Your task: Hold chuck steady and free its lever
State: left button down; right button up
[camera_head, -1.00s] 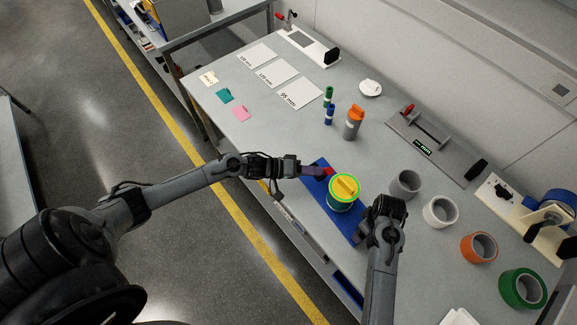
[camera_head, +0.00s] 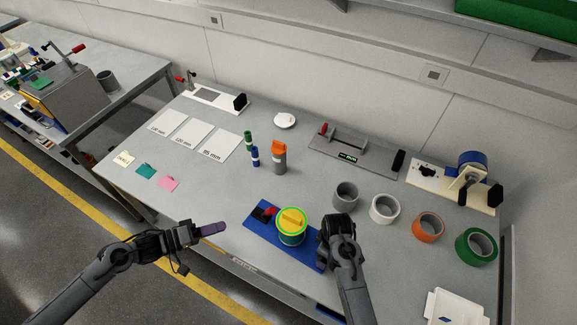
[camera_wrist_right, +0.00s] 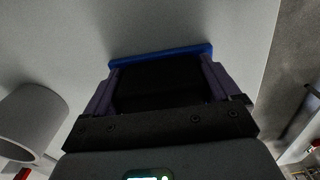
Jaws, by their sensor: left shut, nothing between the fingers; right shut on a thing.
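The chuck has a blue base plate (camera_head: 258,226) near the table's front edge. A yellow-topped, green-rimmed round piece (camera_head: 291,220) stands upright on it. Its red lever (camera_head: 265,213) is at the left of the round piece. My left gripper (camera_head: 214,229) is shut and empty, left of the plate and apart from the lever. My right gripper (camera_head: 326,255) is at the plate's right end; its fingertips are hidden in the head view. In the right wrist view its purple fingers are shut on a black block (camera_wrist_right: 160,82), with the blue plate edge (camera_wrist_right: 165,54) just beyond.
A grey ring (camera_head: 346,195), a white ring (camera_head: 384,208), an orange ring (camera_head: 428,227) and a green roll (camera_head: 476,247) lie to the right.

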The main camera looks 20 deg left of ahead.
jog(key=o, duration=0.9)
